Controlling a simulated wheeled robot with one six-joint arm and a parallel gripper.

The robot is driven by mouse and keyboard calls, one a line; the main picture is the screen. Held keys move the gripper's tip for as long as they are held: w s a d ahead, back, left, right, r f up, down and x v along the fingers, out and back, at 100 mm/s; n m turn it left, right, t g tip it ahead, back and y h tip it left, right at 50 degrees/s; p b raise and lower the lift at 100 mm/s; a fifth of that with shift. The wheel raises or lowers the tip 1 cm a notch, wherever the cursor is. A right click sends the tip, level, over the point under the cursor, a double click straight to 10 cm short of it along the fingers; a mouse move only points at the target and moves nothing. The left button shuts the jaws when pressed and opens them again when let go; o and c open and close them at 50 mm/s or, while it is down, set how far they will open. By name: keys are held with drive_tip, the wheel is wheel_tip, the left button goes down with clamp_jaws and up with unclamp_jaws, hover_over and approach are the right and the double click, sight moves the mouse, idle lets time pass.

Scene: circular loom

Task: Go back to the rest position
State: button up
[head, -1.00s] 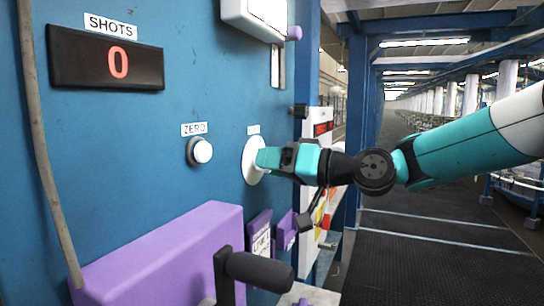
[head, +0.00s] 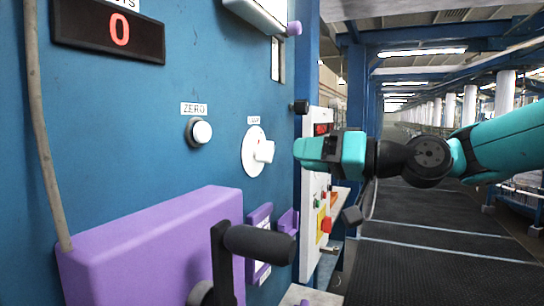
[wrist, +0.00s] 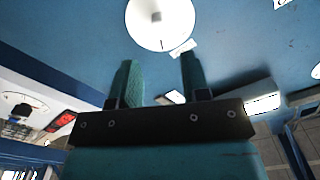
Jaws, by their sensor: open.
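My gripper (head: 297,153) is teal and hangs in the air to the right of a white round dial (head: 253,152) on the blue panel, apart from it. In the wrist view my gripper (wrist: 156,78) shows two teal fingers spread apart with nothing between them. The dial (wrist: 160,22) lies beyond the fingertips there. The dial has a white knob sticking out and a small red mark, with a label above it that is too small to read surely.
The blue panel (head: 150,130) bears a ZERO button (head: 200,132) and a SHOTS display (head: 110,30) reading 0. A purple housing (head: 160,245) and a black handle (head: 258,243) stick out below. A white control box (head: 313,215) stands behind my gripper. The dark aisle (head: 430,260) at right is open.

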drive_tip(key=s+d+f+g+h, duration=0.2)
drive_tip(key=s+d+f+h, duration=0.1)
drive_tip(key=s+f, duration=0.3)
drive_tip(key=s+d+f+g+h, duration=0.2)
drive_tip(key=s+d+f+h, duration=0.2)
drive_tip(key=s+f, duration=0.3)
drive_tip(key=s+d+f+m+g+h+b, duration=0.1)
drive_tip(key=s+d+f+h, duration=0.3)
drive_tip(key=s+f, duration=0.3)
drive_tip(key=s+h, duration=0.1)
drive_tip(key=s, duration=0.4)
drive_tip(key=shift+s+d+f+g, duration=0.25)
drive_tip(key=shift+s+g, duration=0.15)
